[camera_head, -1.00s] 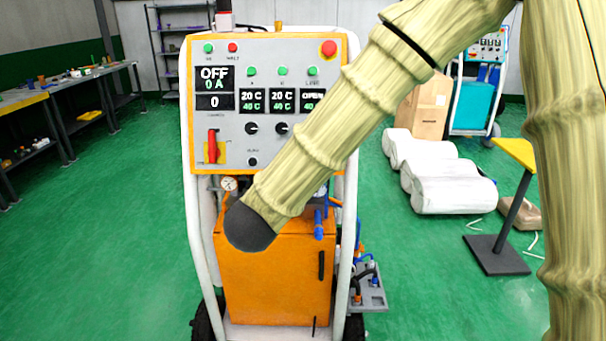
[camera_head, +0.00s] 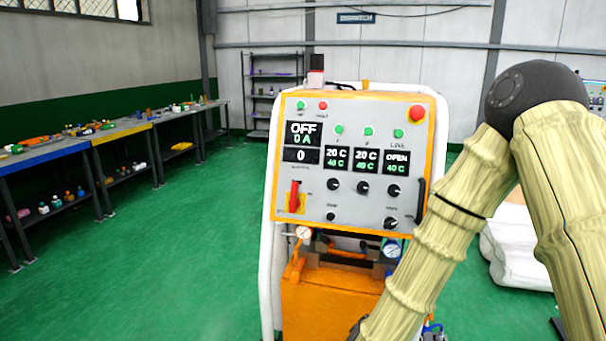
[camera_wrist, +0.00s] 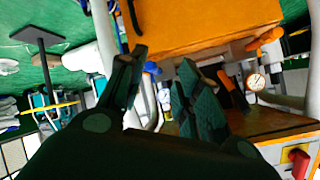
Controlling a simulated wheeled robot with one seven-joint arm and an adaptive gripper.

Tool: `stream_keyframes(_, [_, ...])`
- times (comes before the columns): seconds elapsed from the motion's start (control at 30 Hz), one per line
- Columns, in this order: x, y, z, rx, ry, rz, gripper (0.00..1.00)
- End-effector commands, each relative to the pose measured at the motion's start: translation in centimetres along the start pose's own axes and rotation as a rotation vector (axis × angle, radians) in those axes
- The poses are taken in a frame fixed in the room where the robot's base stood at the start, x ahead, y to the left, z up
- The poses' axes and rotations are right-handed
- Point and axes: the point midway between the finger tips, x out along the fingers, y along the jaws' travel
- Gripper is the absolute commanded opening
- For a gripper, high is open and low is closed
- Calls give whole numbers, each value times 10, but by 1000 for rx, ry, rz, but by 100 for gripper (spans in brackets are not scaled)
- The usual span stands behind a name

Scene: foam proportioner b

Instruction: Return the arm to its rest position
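My arm (camera_head: 440,225) crosses the right side of the head view. It bends at a dark rounded joint (camera_head: 535,92), and one link runs down and left in front of the machine's lower right part. My gripper (camera_wrist: 163,62) shows in the wrist view with its two dark fingers apart and nothing visible between them. It is hidden or out of frame in the head view. The proportioner's control panel (camera_head: 318,225) faces me and its display reads OFF. In the wrist view, which looks upside down, the orange cabinet (camera_wrist: 205,22) lies beyond the fingertips.
A red-handled switch (camera_head: 294,196) is on the panel. Gauges (camera_head: 303,232) and hoses sit below it, close to my arm. Workbenches (camera_head: 125,130) line the left wall. The green floor (camera_head: 190,260) between is clear.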

Motion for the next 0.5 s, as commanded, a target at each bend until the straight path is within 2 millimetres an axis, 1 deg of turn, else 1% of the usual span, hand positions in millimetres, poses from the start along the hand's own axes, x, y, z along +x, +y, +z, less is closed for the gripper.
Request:
stream_keyframes(0.03, [2, 20, 20, -54, -58, 16, 34])
stream_keyframes(0.07, [3, 32, 31, -85, -92, 22, 34])
stream_keyframes(0.1, [4, 47, 47, -125, -138, 31, 34])
stream_keyframes(0.17, [2, 70, 69, -187, -208, 42, 34])
stream_keyframes(0.2, [1, 87, 83, -226, -256, 50, 34])
stream_keyframes(0.27, [-4, 112, 104, -286, -328, 62, 34])
stream_keyframes(0.3, [-9, 129, 118, -325, -378, 70, 34])
stream_keyframes(0.37, [-18, 156, 137, -383, -454, 82, 34])
stream_keyframes(0.4, [-25, 174, 149, -422, -506, 90, 34])
stream_keyframes(0.47, [-37, 201, 166, -478, -585, 101, 34])
stream_keyframes(0.5, [-46, 219, 177, -516, -638, 108, 34])
